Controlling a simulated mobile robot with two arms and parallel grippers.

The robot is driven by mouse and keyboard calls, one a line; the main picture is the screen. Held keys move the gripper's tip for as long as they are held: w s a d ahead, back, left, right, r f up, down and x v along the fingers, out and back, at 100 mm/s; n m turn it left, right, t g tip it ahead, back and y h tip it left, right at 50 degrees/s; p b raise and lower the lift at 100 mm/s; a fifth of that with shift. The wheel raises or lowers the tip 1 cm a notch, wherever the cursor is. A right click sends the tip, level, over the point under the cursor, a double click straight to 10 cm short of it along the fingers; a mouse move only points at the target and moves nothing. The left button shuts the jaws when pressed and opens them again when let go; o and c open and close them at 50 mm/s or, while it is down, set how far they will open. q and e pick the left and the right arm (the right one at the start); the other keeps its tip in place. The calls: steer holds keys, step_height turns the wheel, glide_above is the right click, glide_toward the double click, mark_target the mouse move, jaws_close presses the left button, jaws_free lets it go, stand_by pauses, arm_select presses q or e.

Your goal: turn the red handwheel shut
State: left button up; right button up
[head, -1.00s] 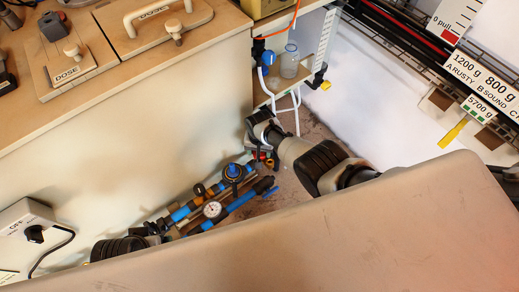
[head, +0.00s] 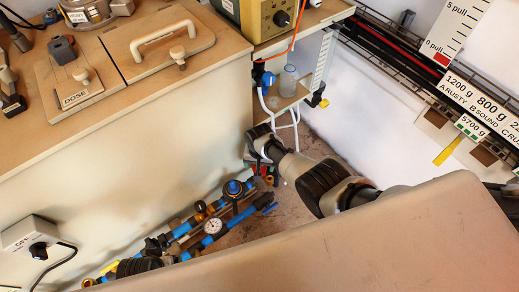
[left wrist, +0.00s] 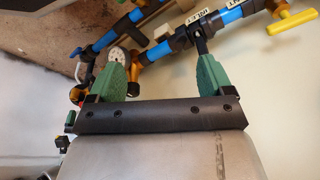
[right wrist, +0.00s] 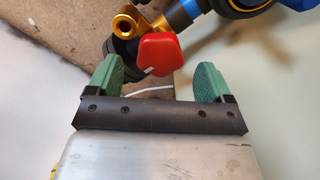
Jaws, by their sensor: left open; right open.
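The red handwheel (right wrist: 160,53) shows in the right wrist view as a rounded red knob beside a brass fitting on the pipework. It lies ahead of and between the fingertips of my right gripper (right wrist: 158,70), which is open and not closed on it. The gap in depth is hard to judge. In the head view my right gripper reaches down to the far end of the pipes, and the wheel is small and partly hidden there. My left gripper (left wrist: 161,62) is open and empty, close to a blue pipe (left wrist: 188,35) with a black valve.
Blue pipes with a round gauge (head: 212,226) and a blue-capped fitting (head: 234,188) run along the floor by the cabinet. A yellow lever (left wrist: 291,22) sits on the pipe. A shelf with a clear bottle (head: 289,80) stands beyond. The white wall closes the right side.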

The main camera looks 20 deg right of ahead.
step_height(320, 180, up, 4)
steer(key=shift+r+p, duration=0.1)
steer(key=shift+p, duration=1.15)
arm_select(q)
steer(key=s+f+p, duration=0.1)
steer(key=s+f, duration=0.3)
steer(key=f, duration=0.3)
steer(key=s+a+f+g+p, duration=0.1)
steer(key=s+f, duration=0.4)
steer(key=f, duration=0.2)
steer(key=shift+s+a+f, duration=0.15)
steer(key=shift+a+f, duration=0.05)
steer(key=shift+f, duration=0.15)
arm_select(e)
steer(key=shift+r, duration=1.95)
